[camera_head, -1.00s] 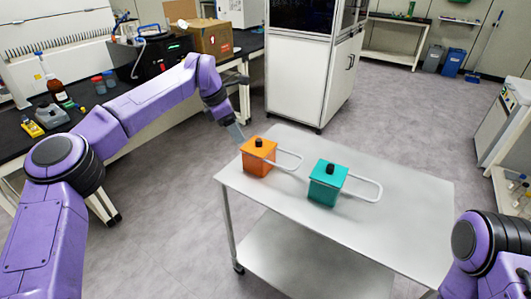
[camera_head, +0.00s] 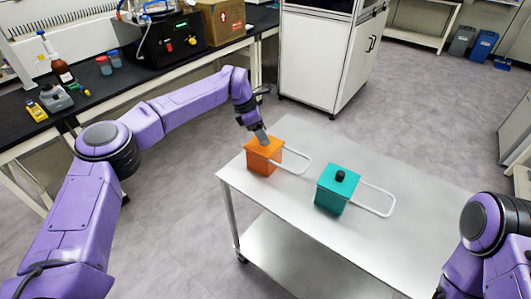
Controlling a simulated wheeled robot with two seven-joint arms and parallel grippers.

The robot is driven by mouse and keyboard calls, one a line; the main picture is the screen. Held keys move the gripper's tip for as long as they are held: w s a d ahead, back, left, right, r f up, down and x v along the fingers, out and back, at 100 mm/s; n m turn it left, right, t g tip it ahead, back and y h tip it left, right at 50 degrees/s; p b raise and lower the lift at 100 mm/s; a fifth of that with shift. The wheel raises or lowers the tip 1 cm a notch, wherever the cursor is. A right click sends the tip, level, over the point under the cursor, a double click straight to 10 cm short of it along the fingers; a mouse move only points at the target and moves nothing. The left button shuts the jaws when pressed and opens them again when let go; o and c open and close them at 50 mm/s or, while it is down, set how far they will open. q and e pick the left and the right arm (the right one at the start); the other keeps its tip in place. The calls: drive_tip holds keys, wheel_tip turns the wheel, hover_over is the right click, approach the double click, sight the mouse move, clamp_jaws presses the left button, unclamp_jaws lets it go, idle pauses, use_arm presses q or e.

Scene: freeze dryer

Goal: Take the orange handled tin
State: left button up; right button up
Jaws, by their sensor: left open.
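The orange handled tin (camera_head: 262,158) stands upright on the left part of the steel cart, its pale loop handle (camera_head: 298,158) pointing right. My left gripper (camera_head: 262,138) is just above the tin's lid, pointing down, and it is open. It hides the black knob on the lid, and I cannot tell whether the fingers touch the tin. A teal handled tin (camera_head: 334,190) with a black knob and a similar handle stands to the right, apart from the orange one. My right arm shows at the lower right, but its gripper is out of view.
The steel cart (camera_head: 405,225) has free top surface at the right and back. A dark lab bench (camera_head: 95,108) with a black device (camera_head: 165,43), a cardboard box (camera_head: 222,20) and bottles runs along the left. A white cabinet (camera_head: 318,65) stands behind the cart.

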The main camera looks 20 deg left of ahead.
use_arm(q)
drive_tip(key=shift+d+f, duration=0.15)
drive_tip(key=shift+f, duration=0.55)
clamp_jaws()
use_arm(e)
drive_tip(key=shift+s+r, duration=0.1)
drive_tip(key=shift+r, duration=0.3)
use_arm(q)
drive_tip(key=shift+w, duration=0.1)
